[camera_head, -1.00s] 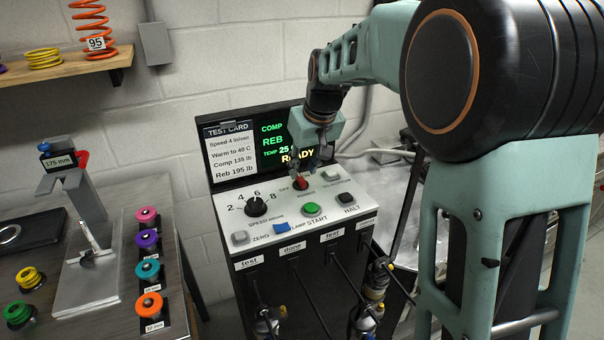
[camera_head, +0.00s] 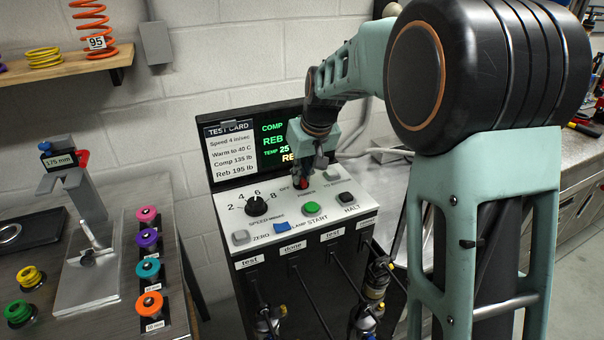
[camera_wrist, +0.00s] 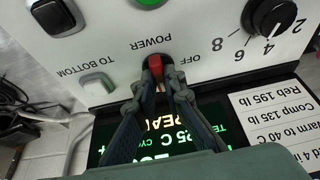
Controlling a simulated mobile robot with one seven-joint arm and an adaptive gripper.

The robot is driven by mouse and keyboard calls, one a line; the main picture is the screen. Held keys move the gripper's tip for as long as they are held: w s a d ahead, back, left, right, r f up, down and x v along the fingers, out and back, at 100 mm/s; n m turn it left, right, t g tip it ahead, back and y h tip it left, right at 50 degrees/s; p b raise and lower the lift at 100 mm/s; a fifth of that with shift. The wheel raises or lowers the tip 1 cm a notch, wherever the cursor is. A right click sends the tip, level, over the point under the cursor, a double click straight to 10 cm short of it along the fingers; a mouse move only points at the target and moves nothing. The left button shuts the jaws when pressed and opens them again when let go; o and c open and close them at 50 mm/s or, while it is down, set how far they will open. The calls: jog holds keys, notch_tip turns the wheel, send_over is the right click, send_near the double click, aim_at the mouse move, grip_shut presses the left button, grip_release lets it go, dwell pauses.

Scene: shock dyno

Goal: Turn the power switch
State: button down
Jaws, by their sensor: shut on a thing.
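The red power switch (camera_head: 301,183) sits at the upper middle of the white control panel (camera_head: 262,208), beside the OFF and POWER labels. In the wrist view the red switch (camera_wrist: 155,66) stands out from a dark round base. My gripper (camera_head: 312,178) is over it in the head view. In the wrist view my gripper's two fingertips (camera_wrist: 160,80) are closed around the red switch, one on each side. The fingers partly hide the switch and its base.
Close by are the speed knob (camera_head: 257,206), the green start button (camera_head: 311,208), the black halt button (camera_head: 346,198), the zero button (camera_head: 240,237) and the blue lamp switch (camera_head: 282,227). The screen (camera_head: 271,143) rises behind the panel.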

jog(key=shift+n, duration=0.4)
jog(key=n, duration=0.2)
jog(key=n+y, duration=0.1)
jog(key=shift+w+d+n+g+y, duration=0.1)
jog(key=shift+d+n+g+y, duration=0.05)
jog(key=shift+n+g+y, duration=0.2)
jog(key=n+g, duration=0.1)
jog(key=n, duration=0.1)
jog(key=n+g+y+p, duration=0.1)
jog(key=n, duration=0.2)
jog(key=shift+w+r+n, duration=0.15)
jog(key=shift+n, duration=0.1)
jog(key=n+g+p, duration=0.1)
jog(key=n+p, duration=0.2)
jog(key=n, duration=0.1)
jog(key=shift+w+g, duration=0.1)
jog(key=shift+g, duration=0.25)
jog(key=shift+w+n+g+p, duration=0.1)
jog(key=shift+n+g+p, duration=0.5)
jog(key=shift+n+p, duration=0.95)
jog(key=shift+n+h, duration=0.25)
jog(key=shift+n, duration=0.2)
jog(key=c, duration=2)
grip_release()
